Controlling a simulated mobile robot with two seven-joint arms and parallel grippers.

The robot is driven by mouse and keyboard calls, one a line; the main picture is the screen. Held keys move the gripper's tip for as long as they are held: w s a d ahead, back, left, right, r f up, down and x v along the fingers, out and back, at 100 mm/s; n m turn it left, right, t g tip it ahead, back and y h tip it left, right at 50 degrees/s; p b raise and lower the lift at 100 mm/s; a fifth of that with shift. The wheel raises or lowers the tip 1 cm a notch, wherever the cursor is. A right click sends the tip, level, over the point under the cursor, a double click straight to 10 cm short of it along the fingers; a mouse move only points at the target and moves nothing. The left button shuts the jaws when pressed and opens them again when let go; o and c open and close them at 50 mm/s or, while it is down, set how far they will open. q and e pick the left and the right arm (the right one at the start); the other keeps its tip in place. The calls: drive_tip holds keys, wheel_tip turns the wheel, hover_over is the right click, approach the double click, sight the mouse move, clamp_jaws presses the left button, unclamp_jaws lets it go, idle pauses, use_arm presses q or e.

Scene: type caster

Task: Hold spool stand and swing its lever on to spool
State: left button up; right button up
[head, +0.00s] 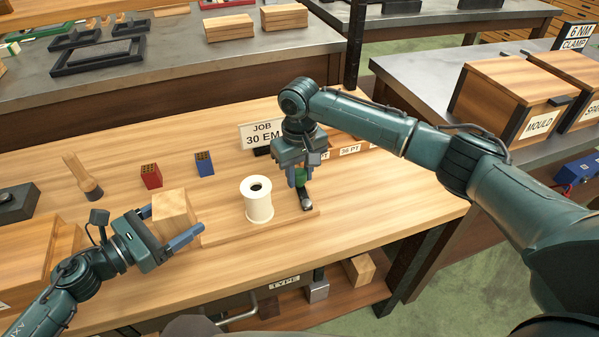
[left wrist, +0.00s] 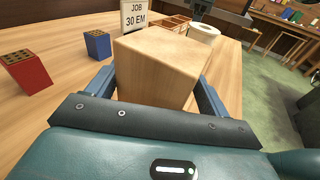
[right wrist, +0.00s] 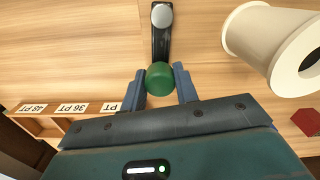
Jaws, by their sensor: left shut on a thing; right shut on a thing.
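The spool stand has a flat wooden base (head: 225,234) with a pale wooden block (head: 173,208) at its left end. A white spool (head: 258,203) stands upright on the base. My left gripper (head: 168,228) is shut on the block, which also fills the left wrist view (left wrist: 160,65). A dark lever (head: 306,200) with a silver round end (right wrist: 162,15) lies to the right of the spool, apart from it. My right gripper (head: 301,179) is shut on the lever's green knob (right wrist: 160,77), between its fingertips.
A JOB 30 EM sign (head: 262,136) and labelled wooden compartments (head: 350,150) stand behind the stand. Red (head: 151,176) and blue (head: 204,163) drilled blocks and a wooden-handled tool (head: 84,178) are at the left. The bench front right of the stand is clear.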

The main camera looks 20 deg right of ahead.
drive_tip(key=shift+c, duration=0.8)
drive_tip(key=shift+a, duration=0.1)
drive_tip(key=n, duration=0.1)
drive_tip(key=a+n, duration=0.1)
drive_tip(key=n, duration=0.1)
drive_tip(key=shift+a, duration=0.3)
drive_tip(key=shift+s+a+n, duration=0.3)
drive_tip(key=shift+a+n, duration=0.25)
drive_tip(key=shift+n, duration=0.65)
drive_tip(key=shift+s+a+n, duration=0.25)
drive_tip(key=shift+a+n, duration=0.3)
drive_tip(key=shift+n, duration=0.65)
drive_tip(key=o, duration=0.9)
